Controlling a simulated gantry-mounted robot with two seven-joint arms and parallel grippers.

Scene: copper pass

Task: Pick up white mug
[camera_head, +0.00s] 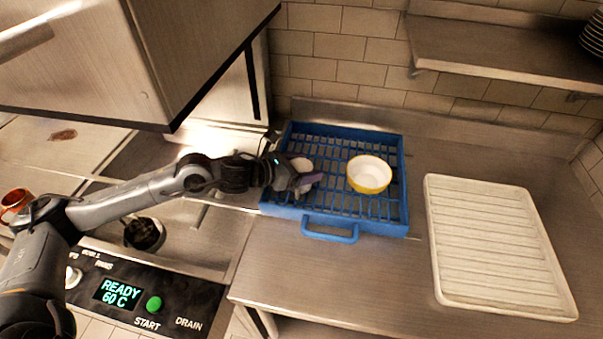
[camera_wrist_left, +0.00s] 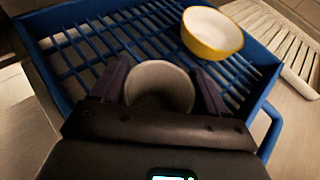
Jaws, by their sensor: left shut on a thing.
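The white mug (camera_wrist_left: 160,84) stands in the blue dish rack, between the two fingers of my left gripper (camera_wrist_left: 162,85) in the left wrist view. The fingers are shut on the mug's sides. In the head view my left gripper (camera_head: 308,180) reaches into the left half of the rack, and the mug (camera_head: 300,164) is partly hidden by it. I cannot tell whether the mug touches the rack's floor. My right gripper is not in view.
The blue rack (camera_head: 331,237) also holds a yellow bowl (camera_head: 371,174) with a white inside, right of the mug. A white ribbed tray (camera_head: 500,245) lies on the steel counter to the right. A shelf (camera_head: 500,55) hangs above. An orange mug (camera_head: 14,201) is far left.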

